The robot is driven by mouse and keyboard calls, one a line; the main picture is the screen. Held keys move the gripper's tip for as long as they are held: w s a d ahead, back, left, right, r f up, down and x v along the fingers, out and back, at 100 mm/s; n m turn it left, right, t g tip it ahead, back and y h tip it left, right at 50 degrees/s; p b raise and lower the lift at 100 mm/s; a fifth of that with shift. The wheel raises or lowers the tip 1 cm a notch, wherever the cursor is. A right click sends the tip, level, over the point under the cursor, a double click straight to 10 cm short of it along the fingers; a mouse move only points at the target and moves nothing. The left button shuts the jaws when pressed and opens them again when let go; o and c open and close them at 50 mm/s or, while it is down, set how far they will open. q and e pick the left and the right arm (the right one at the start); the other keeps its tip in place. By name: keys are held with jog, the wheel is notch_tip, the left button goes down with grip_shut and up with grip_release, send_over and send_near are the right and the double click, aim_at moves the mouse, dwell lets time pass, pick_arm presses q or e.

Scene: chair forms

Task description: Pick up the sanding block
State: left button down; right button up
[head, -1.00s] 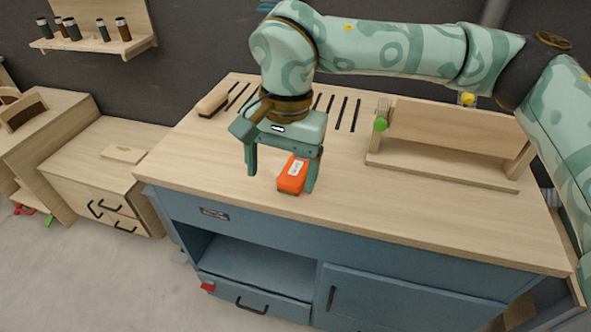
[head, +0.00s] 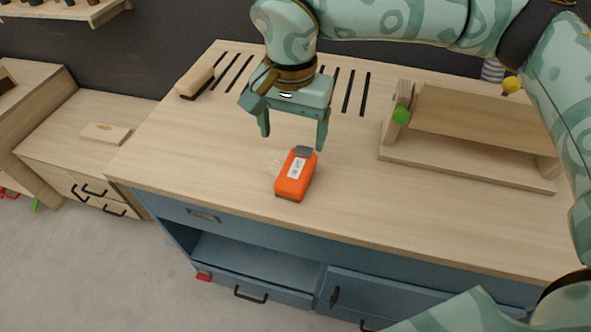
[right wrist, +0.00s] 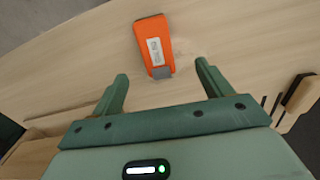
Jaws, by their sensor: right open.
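The orange block (head: 295,176), which I take for the sanding block, has a white label and a grey end. It lies on the wooden bench top (head: 220,160) near the front edge. My right gripper (head: 293,140) is open and empty, pointing down just behind the block in the head view. In the right wrist view the block (right wrist: 154,50) lies beyond the fingertips of the open gripper (right wrist: 161,75), roughly centred between them, with its grey end nearer. The fingers do not touch it. My left gripper is not in view.
A wooden-handled brush (head: 195,81) lies at the bench's back left, beside dark slots. A lower cabinet (head: 70,145) on the left bears a pale wooden piece (head: 105,133). The bench around the block is clear.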

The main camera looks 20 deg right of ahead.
send_over(297, 168)
jog(key=f, duration=0.4)
jog(key=shift+w+a+f+b, duration=0.1)
jog(key=shift+w+a+b, duration=0.2)
jog(key=shift+b, duration=0.1)
jog(key=shift+f, duration=0.55)
jog(key=f, duration=0.1)
jog(key=f+b, duration=0.1)
jog(key=f, duration=0.1)
jog(key=f+b, duration=0.1)
jog(key=f, duration=0.1)
jog(key=shift+s+d+f, duration=0.1)
jog(key=shift+s+d, duration=0.15)
jog(key=shift+d, duration=0.05)
jog(key=c, duration=1.1)
